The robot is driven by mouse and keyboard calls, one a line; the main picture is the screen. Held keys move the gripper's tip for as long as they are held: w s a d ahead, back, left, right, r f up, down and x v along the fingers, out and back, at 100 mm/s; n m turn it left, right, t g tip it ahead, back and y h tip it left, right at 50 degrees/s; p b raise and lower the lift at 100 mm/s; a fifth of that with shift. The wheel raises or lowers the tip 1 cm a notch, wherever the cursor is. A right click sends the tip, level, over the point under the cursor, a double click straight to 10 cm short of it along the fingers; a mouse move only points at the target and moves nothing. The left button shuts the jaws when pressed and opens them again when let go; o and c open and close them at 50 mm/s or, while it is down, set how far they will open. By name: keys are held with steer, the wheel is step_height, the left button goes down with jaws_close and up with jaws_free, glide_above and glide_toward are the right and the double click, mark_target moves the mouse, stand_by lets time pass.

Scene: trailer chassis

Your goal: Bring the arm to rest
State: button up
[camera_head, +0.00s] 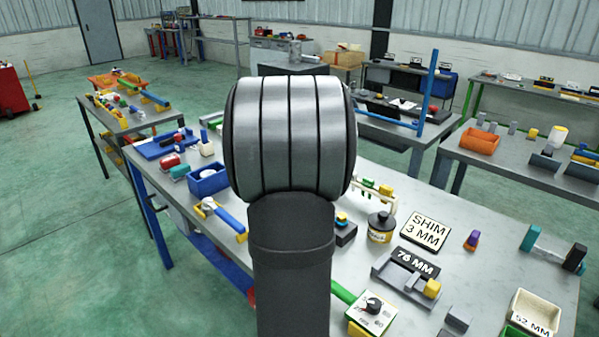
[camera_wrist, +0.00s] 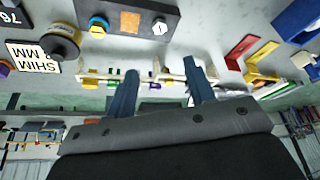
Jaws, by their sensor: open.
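My gripper (camera_wrist: 160,72) shows in the wrist view as two blue fingers set apart, with nothing between them. It is over the workbench (camera_head: 495,270); a low white rack (camera_wrist: 165,76) with small coloured pieces appears behind the fingers. I cannot tell how high the fingers are above it. In the head view my arm's large grey joint and dark link stand upright in the middle and hide the gripper and the centre of the bench.
On the bench are a "SHIM 3 MM" plate (camera_head: 424,231), a dark-and-yellow tin (camera_head: 381,227), a "76 MM" fixture (camera_head: 399,277), a dial box (camera_head: 371,312), a "52 MM" tray (camera_head: 535,312) and a blue bin (camera_head: 208,180). The green floor (camera_head: 60,220) at left is open.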

steer(key=x, duration=1.7)
steer(key=shift+f, duration=0.25)
steer(key=shift+w+f, duration=0.1)
steer(key=shift+f, duration=0.05)
steer(key=shift+d+n, duration=0.15)
steer(key=shift+n, duration=0.35)
steer(key=shift+d+n+y, duration=0.1)
steer(key=shift+n+y, duration=0.8)
steer(key=shift+n, duration=0.9)
steer(key=shift+r, duration=0.55)
steer(key=v, duration=1.6)
steer(key=shift+s+d+r+m, duration=0.15)
steer(key=shift+s+r+m, duration=0.05)
steer(key=shift+s+m, duration=0.1)
